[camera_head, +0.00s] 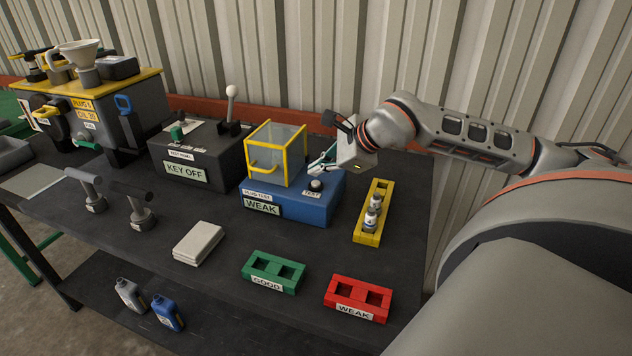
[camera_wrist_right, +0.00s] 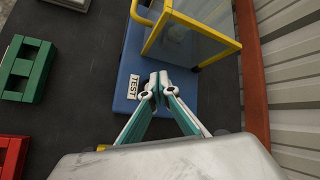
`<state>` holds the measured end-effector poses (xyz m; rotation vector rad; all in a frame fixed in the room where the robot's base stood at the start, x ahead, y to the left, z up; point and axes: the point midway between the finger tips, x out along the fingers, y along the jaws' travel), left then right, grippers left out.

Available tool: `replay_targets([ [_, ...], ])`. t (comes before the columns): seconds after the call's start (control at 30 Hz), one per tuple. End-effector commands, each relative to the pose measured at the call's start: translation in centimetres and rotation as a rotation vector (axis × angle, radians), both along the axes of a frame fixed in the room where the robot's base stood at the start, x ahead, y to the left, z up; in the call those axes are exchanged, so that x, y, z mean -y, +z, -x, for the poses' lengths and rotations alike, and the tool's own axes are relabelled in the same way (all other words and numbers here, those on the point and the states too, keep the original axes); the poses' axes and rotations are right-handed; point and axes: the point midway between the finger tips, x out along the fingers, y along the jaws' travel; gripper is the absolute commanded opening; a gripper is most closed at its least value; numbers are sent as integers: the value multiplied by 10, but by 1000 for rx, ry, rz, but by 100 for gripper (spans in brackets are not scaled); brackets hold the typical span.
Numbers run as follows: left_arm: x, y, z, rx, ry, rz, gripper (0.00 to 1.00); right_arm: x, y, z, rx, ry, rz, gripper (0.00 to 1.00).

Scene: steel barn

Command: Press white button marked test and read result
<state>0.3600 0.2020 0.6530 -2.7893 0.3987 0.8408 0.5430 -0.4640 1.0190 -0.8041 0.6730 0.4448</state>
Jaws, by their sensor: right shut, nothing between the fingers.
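The blue tester box (camera_head: 290,213) stands on the dark bench. Its front reads "PLUG TEST" with a "WEAK" sign (camera_head: 262,207) below. A small round button (camera_head: 316,184), dark with a pale top, sits on the box beside the "TEST" label (camera_head: 312,193). A yellow-framed clear cage (camera_head: 275,153) stands on the box. My right gripper (camera_head: 320,170) is shut and empty, just behind and above the button; contact is unclear. In the wrist view its closed fingertips (camera_wrist_right: 158,82) are over the blue top beside the "TEST" label (camera_wrist_right: 133,87), and the button is hidden. My left gripper is out of view.
A yellow rack (camera_head: 369,238) holding plugs stands right of the tester. Green "GOOD" (camera_head: 267,283) and red "WEAK" (camera_head: 352,312) trays lie in front. A grey "KEY OFF" panel box (camera_head: 187,173) stands left. The corrugated wall is close behind.

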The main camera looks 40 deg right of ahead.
Motion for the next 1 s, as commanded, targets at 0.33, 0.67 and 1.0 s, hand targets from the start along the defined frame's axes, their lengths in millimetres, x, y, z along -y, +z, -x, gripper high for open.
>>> replay_targets([
  [0.33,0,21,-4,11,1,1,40,0,35,0,3,0,1,0],
  [0.67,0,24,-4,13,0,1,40,0,43,0,0,0,0,0],
  [1.0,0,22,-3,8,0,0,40,0,43,0,0,0,0,0],
])
